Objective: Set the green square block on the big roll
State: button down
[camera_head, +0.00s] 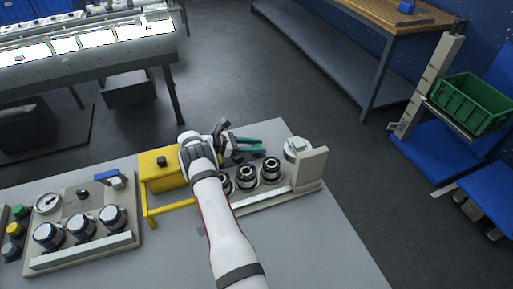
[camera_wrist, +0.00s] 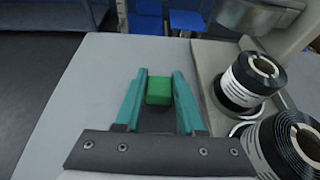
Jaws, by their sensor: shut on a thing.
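The green square block (camera_wrist: 159,91) sits between the teal fingers of my gripper (camera_wrist: 166,84) near their tips. My gripper is shut on it. In the head view my gripper (camera_head: 256,146) is just behind the row of rolls, and the block cannot be made out there. A wide pale roll (camera_head: 297,147) stands at the right end of the row, to the right of my gripper. In the wrist view a large grey round body (camera_wrist: 255,17) at the top right seems to be this roll; its top is partly cut off.
Smaller black rolls with white labels stand on a pale base, one nearer the tips (camera_wrist: 250,82) and one lower right (camera_wrist: 290,145). An upright pale plate (camera_head: 311,168) stands beside the wide roll. A yellow box (camera_head: 160,170) is at left. Bare grey table (camera_wrist: 80,95) lies left of my fingers.

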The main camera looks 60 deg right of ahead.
notch_tip(320, 180, up, 9)
jog(key=shift+a, duration=0.1)
jog(key=a+r, duration=0.2)
jog(key=a, duration=0.2)
jog(key=r, duration=0.1)
send_over(245, 165)
jog(key=s+a, duration=0.1)
jog(key=a, duration=0.1)
jog(key=shift+f, duration=2.95)
jog(key=shift+c, duration=2.2)
grip_release()
